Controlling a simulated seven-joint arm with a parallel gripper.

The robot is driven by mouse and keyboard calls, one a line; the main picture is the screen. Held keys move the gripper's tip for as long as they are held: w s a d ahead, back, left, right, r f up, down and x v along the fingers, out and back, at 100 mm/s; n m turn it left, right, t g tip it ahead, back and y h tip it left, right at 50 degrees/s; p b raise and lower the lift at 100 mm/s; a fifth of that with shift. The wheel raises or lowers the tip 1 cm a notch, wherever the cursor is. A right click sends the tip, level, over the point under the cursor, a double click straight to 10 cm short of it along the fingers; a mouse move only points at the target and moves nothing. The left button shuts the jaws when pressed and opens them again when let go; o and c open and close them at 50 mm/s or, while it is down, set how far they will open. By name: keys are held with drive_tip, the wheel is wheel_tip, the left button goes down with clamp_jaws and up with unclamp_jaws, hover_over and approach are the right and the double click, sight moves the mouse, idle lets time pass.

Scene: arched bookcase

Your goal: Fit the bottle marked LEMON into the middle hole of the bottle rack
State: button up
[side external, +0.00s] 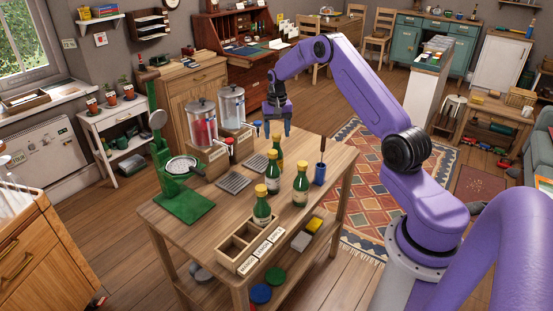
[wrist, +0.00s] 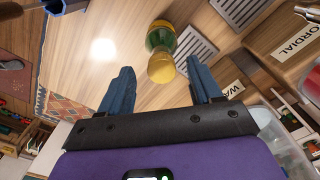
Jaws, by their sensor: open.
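My gripper (side external: 277,130) is open and empty, fingers down, above the back of the work table. Its blue fingers (wrist: 164,88) also show in the wrist view. A green bottle with a yellow cap (wrist: 160,38) stands ahead of and between the fingers, apart from them. Several such bottles show in the side view: a back one (side external: 278,143) below my gripper, one in front of it (side external: 272,174), one to the right (side external: 300,188), and one at the rack's far end (side external: 262,208). I cannot read LEMON on any. The wooden bottle rack (side external: 222,257) has name cards in front; its middle hole looks empty.
Two drink dispensers (side external: 202,123) (side external: 231,105) stand at the table's back left, with drip trays (side external: 233,182) before them. A green press (side external: 185,207) is at the left. A blue cup (side external: 320,174) holding a tool stands right.

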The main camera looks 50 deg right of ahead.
sight(276, 135)
wheel_tip(276, 135, down, 4)
drive_tip(key=shift+f, duration=0.2)
clamp_jaws()
drive_tip(key=shift+w+r, duration=0.1)
drive_tip(key=shift+r, duration=0.1)
